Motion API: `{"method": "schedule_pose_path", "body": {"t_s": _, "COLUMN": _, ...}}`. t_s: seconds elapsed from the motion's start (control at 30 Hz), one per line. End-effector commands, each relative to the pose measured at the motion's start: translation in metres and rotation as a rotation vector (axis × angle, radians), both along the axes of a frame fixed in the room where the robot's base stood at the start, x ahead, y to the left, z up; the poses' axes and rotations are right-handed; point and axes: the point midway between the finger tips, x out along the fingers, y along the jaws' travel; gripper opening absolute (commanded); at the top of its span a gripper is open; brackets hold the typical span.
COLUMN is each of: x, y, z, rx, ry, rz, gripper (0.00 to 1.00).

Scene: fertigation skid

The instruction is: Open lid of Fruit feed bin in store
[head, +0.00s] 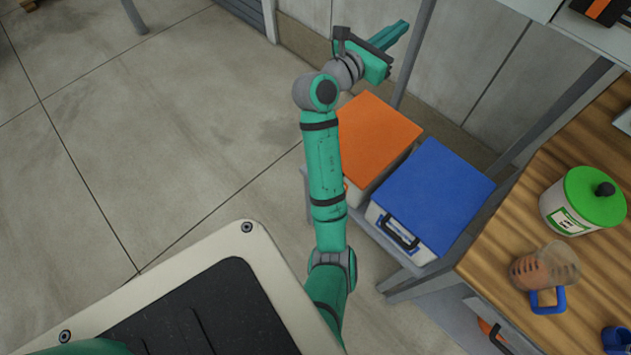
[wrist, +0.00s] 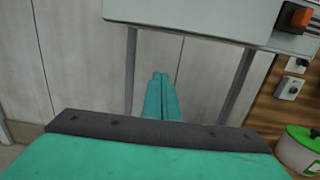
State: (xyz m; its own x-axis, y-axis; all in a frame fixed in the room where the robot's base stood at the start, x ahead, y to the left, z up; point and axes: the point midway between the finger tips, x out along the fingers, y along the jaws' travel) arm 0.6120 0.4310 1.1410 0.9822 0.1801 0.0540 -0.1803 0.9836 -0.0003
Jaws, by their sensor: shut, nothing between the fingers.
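Two lidded bins stand side by side on a low rack in the head view. One has an orange lid (head: 378,132) and the other a blue lid (head: 436,195) with a dark handle (head: 400,234) on its front. Both lids look closed. No label naming the Fruit feed bin is readable. My gripper (head: 404,27) is shut and empty, beyond and above the orange lid, near the wall. In the wrist view its fingers (wrist: 161,82) are together and point at the wall panels. My arm hides part of the orange bin's left side.
A wooden bench (head: 490,265) at the right holds a green-lidded pot (head: 572,215) and a clear measuring jug (head: 538,270) with brown contents. Grey posts (head: 413,55) rise around the bins. A white box (wrist: 195,14) hangs above the fingers.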

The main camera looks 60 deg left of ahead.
Motion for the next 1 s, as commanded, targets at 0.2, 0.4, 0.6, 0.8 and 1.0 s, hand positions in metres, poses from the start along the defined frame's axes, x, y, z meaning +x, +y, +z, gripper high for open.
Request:
{"method": "schedule_pose_path", "body": {"t_s": 0.2, "x": 0.001, "y": -0.001, "z": 0.0, "rx": 0.0, "ry": 0.0, "rz": -0.002, "gripper": 0.0}}
{"method": "schedule_pose_path", "body": {"t_s": 0.4, "x": 0.001, "y": -0.001, "z": 0.0, "rx": 0.0, "ry": 0.0, "rz": -0.002, "gripper": 0.0}}
{"method": "schedule_pose_path", "body": {"t_s": 0.6, "x": 0.0, "y": -0.001, "z": 0.0, "rx": 0.0, "ry": 0.0, "rz": -0.002, "gripper": 0.0}}
{"method": "schedule_pose_path", "body": {"t_s": 0.8, "x": 0.0, "y": -0.001, "z": -0.001, "rx": 0.0, "ry": 0.0, "rz": -0.002, "gripper": 0.0}}
{"method": "schedule_pose_path", "body": {"t_s": 1.0, "x": -0.002, "y": -0.002, "z": -0.02, "rx": -0.004, "ry": 0.003, "rz": -0.003, "gripper": 0.0}}
